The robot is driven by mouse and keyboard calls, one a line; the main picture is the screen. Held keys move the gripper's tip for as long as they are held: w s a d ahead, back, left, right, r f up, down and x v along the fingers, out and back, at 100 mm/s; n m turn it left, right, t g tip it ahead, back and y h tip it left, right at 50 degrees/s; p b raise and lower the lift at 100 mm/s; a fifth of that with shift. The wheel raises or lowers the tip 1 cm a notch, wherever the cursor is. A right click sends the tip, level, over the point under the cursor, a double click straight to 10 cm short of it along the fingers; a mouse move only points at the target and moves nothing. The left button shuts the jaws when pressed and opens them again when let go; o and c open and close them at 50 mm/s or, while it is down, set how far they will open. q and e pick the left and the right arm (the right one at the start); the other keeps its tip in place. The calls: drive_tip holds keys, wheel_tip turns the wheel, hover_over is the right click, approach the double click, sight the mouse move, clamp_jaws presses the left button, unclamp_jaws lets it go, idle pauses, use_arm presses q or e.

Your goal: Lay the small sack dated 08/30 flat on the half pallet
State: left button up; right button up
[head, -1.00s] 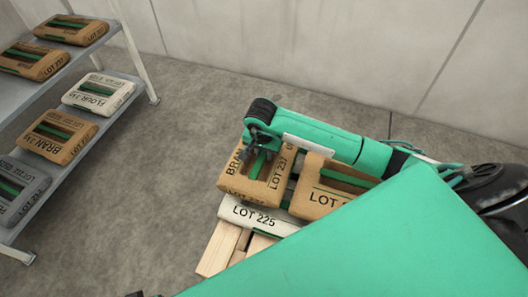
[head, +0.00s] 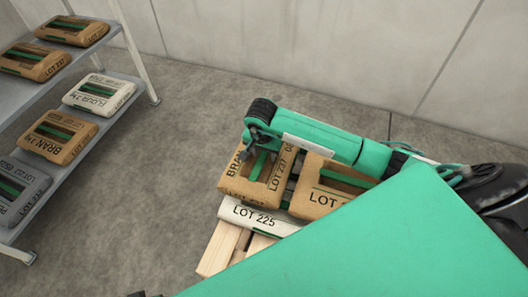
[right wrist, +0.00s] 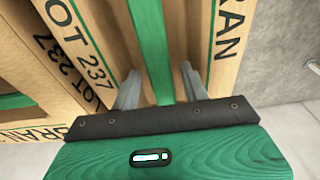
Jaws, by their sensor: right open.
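The half pallet (head: 220,250) shows pale wooden slats at its near left corner. A brown BRAN sack marked LOT 237 (head: 238,188) lies flat on the stack there. My right gripper (head: 247,155) is just above this sack, open, with its fingers pointing down. In the right wrist view, the two grey fingers (right wrist: 160,88) stand apart over the sack's brown face and green stripe (right wrist: 152,45); I cannot tell whether they touch it. I can read no 08/30 date on any sack. My left gripper is not in view.
Another brown sack (head: 312,202) lies right of LOT 237, partly hidden by my arm. A white LOT 225 sack (head: 250,214) lies beneath. A grey shelf rack (head: 118,78) at left holds several brown, white and grey sacks. The floor between is clear.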

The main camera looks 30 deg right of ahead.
sight(262, 158)
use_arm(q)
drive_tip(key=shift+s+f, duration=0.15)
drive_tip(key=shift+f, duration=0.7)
use_arm(e)
wheel_tip(262, 158, up, 12)
drive_tip(key=a, duration=0.1)
drive_tip(key=shift+s+r, duration=0.15)
drive_tip(key=shift+s, duration=0.3)
drive_tip(key=shift+a, duration=0.1)
